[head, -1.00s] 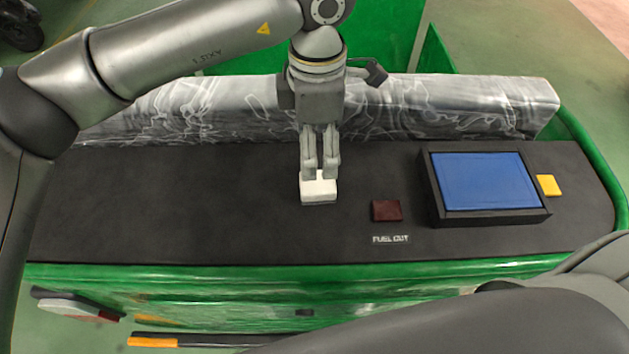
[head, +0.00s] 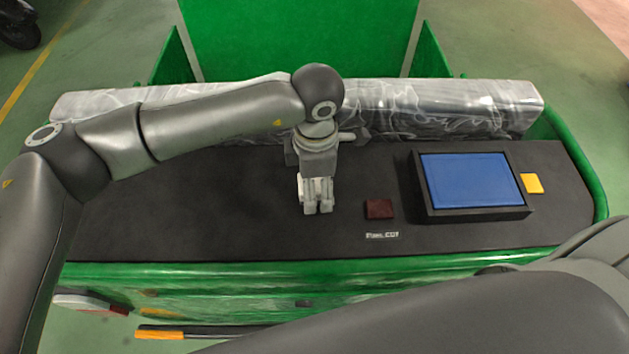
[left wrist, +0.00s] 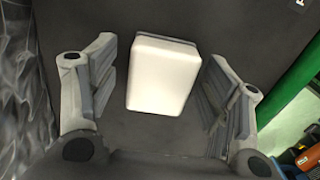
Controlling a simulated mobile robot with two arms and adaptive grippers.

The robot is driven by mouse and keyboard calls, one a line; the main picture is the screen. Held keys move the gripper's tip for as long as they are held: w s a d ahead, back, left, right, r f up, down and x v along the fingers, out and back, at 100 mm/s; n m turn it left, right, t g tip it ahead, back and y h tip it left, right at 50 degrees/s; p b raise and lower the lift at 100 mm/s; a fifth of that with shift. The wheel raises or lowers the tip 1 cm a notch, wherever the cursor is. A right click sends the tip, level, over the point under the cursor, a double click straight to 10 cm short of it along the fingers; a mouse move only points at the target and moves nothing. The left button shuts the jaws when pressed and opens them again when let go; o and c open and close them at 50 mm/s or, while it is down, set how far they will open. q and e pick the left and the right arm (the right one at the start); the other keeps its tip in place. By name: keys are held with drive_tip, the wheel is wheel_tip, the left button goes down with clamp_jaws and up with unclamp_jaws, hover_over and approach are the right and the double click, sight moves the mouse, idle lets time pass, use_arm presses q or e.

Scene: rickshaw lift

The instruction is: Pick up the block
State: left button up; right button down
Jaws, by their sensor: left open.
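A white block (left wrist: 163,75) lies on the dark top surface (head: 190,205). In the left wrist view it sits between the two spread fingers of my left gripper (left wrist: 165,90), with a gap to the finger on each side. In the head view my left gripper (head: 318,208) points down at the surface and mostly hides the block. The left gripper is open and not closed on anything. My right gripper is out of view; only part of my right arm shows at the bottom right.
Right of the gripper are a dark red square (head: 379,209), a small label (head: 382,235) and a raised black frame with a blue panel (head: 470,180). A yellow square (head: 532,183) lies beyond it. A grey patterned backrest (head: 430,110) runs behind. The left surface is clear.

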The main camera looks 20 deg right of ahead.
use_arm(q)
drive_tip(key=c, duration=1.2)
drive_tip(key=shift+r, duration=0.15)
drive_tip(key=shift+r+b, duration=0.2)
drive_tip(key=shift+b, duration=0.2)
wheel_tip(320, 180, up, 2)
drive_tip(key=shift+b, duration=0.95)
drive_tip(key=s+d+r+b, duration=0.3)
drive_tip(key=s+r+b, duration=0.2)
drive_tip(key=s+r, duration=0.5)
drive_tip(key=s, duration=0.3)
drive_tip(key=shift+s+d+r, duration=0.15)
drive_tip(key=shift+s+r, duration=0.05)
drive_tip(key=shift+s, duration=0.2)
